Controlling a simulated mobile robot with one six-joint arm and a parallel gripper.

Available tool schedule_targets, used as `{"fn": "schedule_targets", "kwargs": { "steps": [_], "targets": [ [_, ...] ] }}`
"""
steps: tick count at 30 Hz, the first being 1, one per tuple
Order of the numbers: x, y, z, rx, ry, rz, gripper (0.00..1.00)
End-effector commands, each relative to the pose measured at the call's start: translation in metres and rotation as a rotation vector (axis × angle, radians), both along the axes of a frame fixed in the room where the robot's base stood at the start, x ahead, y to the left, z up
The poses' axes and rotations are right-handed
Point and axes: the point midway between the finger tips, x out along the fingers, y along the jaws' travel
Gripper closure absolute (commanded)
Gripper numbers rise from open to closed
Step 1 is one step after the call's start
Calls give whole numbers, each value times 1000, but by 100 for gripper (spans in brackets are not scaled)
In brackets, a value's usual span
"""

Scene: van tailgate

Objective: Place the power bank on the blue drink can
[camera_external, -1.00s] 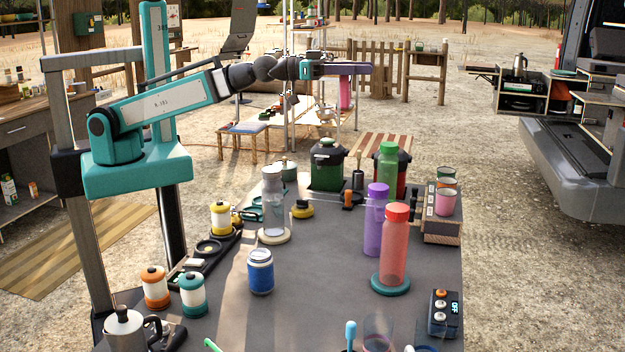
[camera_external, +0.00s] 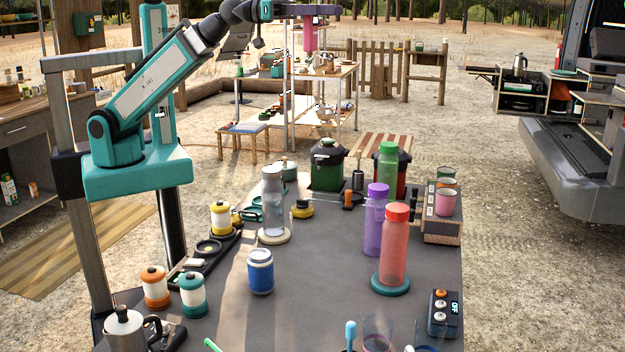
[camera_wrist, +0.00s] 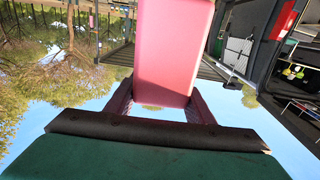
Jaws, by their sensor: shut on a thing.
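My gripper (camera_external: 310,14) is raised high beyond the far end of the grey table. It is shut on a pink slab-like block, the power bank (camera_external: 308,36), which hangs below the fingers in the external view. In the wrist view the power bank (camera_wrist: 173,45) sits between the two fingers (camera_wrist: 160,108), and part of it runs out of the top of the picture. The blue drink can (camera_external: 261,272) stands upright on the table, left of centre, with a whitish top. The gripper is well above and far beyond the can.
On the grey table (camera_external: 330,285), a clear bottle (camera_external: 272,200) stands behind the can. Red (camera_external: 395,250) and purple (camera_external: 376,225) bottles stand to its right. Orange (camera_external: 154,287) and teal (camera_external: 193,296) canisters stand left. The table right of the can is clear.

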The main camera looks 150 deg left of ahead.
Motion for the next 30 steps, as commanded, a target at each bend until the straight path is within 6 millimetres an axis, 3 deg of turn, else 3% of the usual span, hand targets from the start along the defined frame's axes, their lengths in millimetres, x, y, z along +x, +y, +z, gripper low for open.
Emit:
{"fn": "schedule_targets", "kwargs": {
  "steps": [6,16,30],
  "targets": [
    [-6,-23,24,7,6,-39,80],
    [-12,-47,45,16,15,-78,80],
    [-32,-18,21,3,27,80,80]
  ]
}}
